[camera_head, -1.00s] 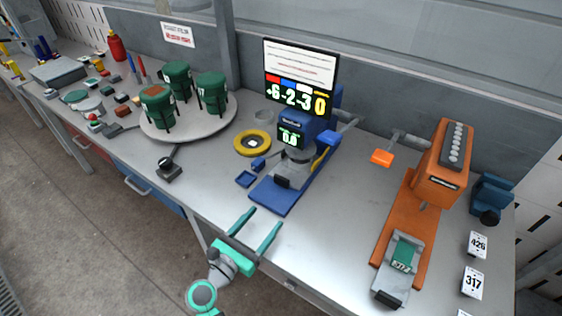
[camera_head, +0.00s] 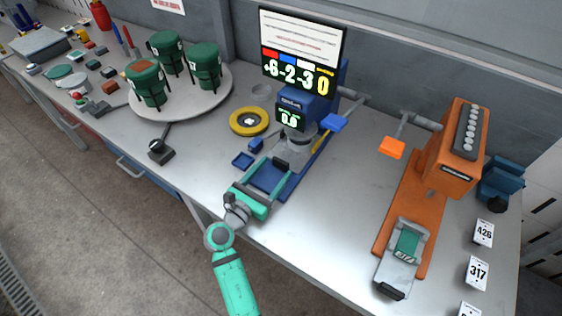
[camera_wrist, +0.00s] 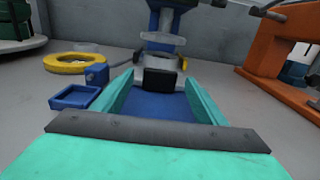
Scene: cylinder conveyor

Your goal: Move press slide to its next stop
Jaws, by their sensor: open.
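The blue press (camera_head: 297,110) stands mid-table with a grey round slide (camera_head: 300,143) on its blue base (camera_head: 268,180). A black handle block (camera_head: 281,163) is on the slide's near side; the wrist view shows this handle (camera_wrist: 160,79) ahead, between the fingers. My gripper (camera_head: 275,168) is open and empty over the near part of the blue base. Its teal fingers lie either side of the handle's line; whether they reach beside it is unclear. The orange press (camera_head: 455,150) at the right has a grey slide (camera_head: 398,270) with a green block at its near end.
A blue square tray (camera_head: 243,160) and small blue block (camera_head: 256,145) lie just left of my gripper, with a yellow ring (camera_head: 249,121) behind. A round platform (camera_head: 185,104) holds green containers. The tabletop between the presses is clear.

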